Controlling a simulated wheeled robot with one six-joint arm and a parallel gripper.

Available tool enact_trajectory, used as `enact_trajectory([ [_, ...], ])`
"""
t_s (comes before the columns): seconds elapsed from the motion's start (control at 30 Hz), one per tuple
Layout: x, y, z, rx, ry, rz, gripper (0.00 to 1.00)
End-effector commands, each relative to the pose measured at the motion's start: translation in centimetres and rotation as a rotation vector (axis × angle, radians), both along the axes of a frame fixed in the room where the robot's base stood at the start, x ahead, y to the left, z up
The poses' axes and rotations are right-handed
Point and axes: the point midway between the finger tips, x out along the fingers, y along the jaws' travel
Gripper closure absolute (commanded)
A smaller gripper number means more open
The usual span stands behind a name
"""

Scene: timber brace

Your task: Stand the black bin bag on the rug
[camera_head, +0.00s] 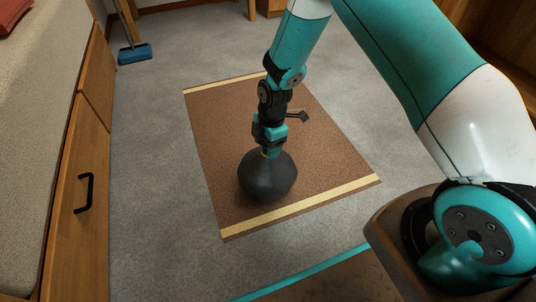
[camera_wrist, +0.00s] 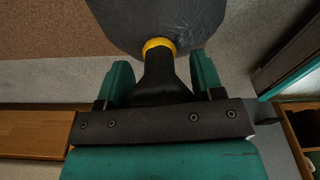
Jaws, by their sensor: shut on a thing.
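The black bin bag (camera_head: 267,178) is a round dark sack over the front half of the brown rug (camera_head: 215,130), which has yellow end stripes. In the head view the bag looks upright at or just above the rug; I cannot tell whether its bottom touches. My gripper (camera_head: 268,147) points down from above and is shut on the bag's gathered neck. In the wrist view the bag (camera_wrist: 160,22) shows its neck with a yellow tie (camera_wrist: 159,44), between the two teal fingers of my gripper (camera_wrist: 162,78). The bag's underside is hidden.
A wooden cabinet (camera_head: 80,165) with a black handle stands at the left under a pale top. A blue broom (camera_head: 134,53) stands at the back left. Grey carpet (camera_head: 160,150) lies clear around the rug. Wooden furniture is at the back right.

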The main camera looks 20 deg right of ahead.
Motion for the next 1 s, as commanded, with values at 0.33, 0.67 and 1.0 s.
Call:
enact_trajectory([
  [0.33,0.0,0.0,-3.3,0.0,-0.001,0.0,1.0],
  [0.67,0.0,0.0,-3.7,0.0,0.001,0.0,0.25],
  [1.0,0.0,0.0,-3.6,0.0,0.001,0.0,0.13],
])
